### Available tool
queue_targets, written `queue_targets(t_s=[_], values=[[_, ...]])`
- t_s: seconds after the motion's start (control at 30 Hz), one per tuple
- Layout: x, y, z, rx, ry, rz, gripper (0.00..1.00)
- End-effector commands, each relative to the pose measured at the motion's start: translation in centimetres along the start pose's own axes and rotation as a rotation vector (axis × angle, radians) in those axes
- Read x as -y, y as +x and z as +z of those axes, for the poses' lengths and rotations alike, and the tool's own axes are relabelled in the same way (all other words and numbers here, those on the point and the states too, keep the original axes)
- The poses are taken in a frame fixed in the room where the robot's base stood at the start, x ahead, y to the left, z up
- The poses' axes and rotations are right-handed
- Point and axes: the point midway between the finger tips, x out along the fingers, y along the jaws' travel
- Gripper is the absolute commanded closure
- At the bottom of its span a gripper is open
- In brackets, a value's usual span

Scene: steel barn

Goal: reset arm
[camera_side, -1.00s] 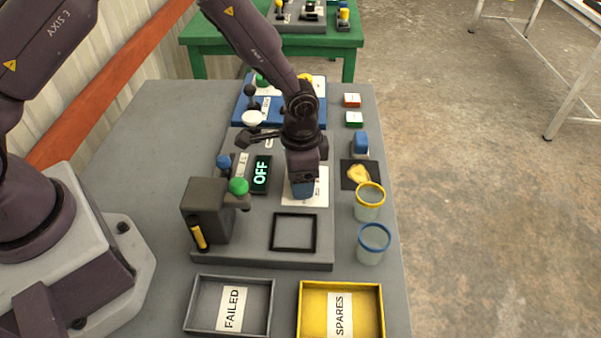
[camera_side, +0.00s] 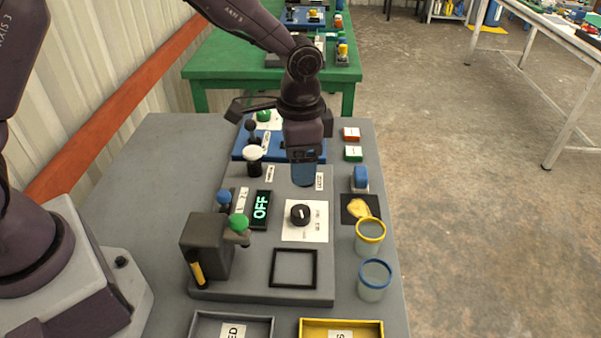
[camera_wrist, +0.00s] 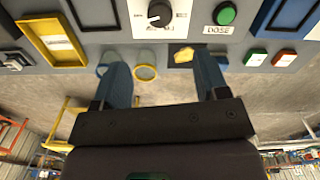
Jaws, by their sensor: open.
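My gripper (camera_side: 304,172) is raised above the grey fixture board (camera_side: 262,284) in the side view, fingers pointing down and empty. In the wrist view its two blue fingers (camera_wrist: 161,84) stand wide apart with nothing between them. A black knob (camera_side: 300,214) on a white plate sits in front of and below the gripper; it also shows in the wrist view (camera_wrist: 158,14). A display (camera_side: 261,206) reads OFF. The part of the board directly behind the fingers is hidden.
Yellow-rimmed (camera_side: 370,236) and blue-rimmed (camera_side: 374,280) cups stand at the right. A grey tray (camera_side: 206,325) and a yellow tray (camera_side: 312,324) lie in front. The table's left side is bare.

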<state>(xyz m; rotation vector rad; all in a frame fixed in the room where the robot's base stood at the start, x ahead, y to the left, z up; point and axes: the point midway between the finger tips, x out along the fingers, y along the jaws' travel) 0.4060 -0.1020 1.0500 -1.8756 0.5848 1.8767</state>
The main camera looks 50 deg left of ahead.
Motion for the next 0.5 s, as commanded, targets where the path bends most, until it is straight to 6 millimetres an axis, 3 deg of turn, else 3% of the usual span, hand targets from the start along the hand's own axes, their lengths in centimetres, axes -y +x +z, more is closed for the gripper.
queue_targets(t_s=[0.37,0.5], values=[[0.0,-0.3,0.0,0.000,-0.005,0.000,0.33],[-0.7,0.4,2.1,0.055,-0.061,0.024,0.33]])
